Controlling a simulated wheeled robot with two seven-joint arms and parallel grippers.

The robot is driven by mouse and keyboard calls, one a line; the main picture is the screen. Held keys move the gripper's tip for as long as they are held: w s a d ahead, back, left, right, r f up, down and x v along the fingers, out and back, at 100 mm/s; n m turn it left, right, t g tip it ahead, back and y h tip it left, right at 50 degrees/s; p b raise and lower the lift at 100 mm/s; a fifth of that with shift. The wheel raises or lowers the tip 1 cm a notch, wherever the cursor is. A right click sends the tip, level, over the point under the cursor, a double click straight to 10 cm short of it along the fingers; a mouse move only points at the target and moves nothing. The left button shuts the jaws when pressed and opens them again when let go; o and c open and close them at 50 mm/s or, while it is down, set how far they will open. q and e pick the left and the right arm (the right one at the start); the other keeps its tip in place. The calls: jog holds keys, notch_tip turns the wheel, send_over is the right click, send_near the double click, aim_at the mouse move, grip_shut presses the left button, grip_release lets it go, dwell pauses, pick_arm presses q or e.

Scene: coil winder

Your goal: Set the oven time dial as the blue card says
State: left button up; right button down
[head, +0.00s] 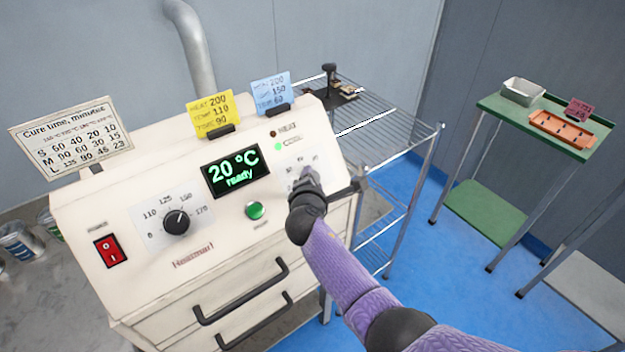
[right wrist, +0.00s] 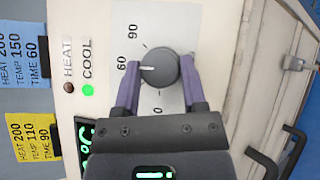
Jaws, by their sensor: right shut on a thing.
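The blue card (head: 271,93) stands on top of the oven (head: 90,205) and reads heat 200, temp 150, time 60; it also shows in the right wrist view (right wrist: 10,45). The time dial (right wrist: 160,69) is a dark round knob on a pale scale plate. Its white pointer points to the left in the right wrist view, at about the 60 mark. My right gripper (right wrist: 161,80) is shut on the time dial, one purple finger on each side. In the head view my right gripper (head: 308,186) mostly hides the dial. My left gripper is out of view.
A yellow card (head: 213,114) reads time 90. The temperature dial (head: 177,222), red switch (head: 111,250) and green button (head: 256,210) share the panel. The display (head: 236,171) reads 20 °C ready; the cool light (right wrist: 88,90) is green. A wire rack (head: 395,135) stands to the right.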

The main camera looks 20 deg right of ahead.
jog(key=shift+c, duration=0.7)
grip_release()
jog(key=shift+s+r, duration=0.2)
jog(key=shift+s, duration=0.05)
jog(key=p+v, duration=0.4)
jog(key=v, duration=0.5)
jog(key=shift+s+a, duration=0.15)
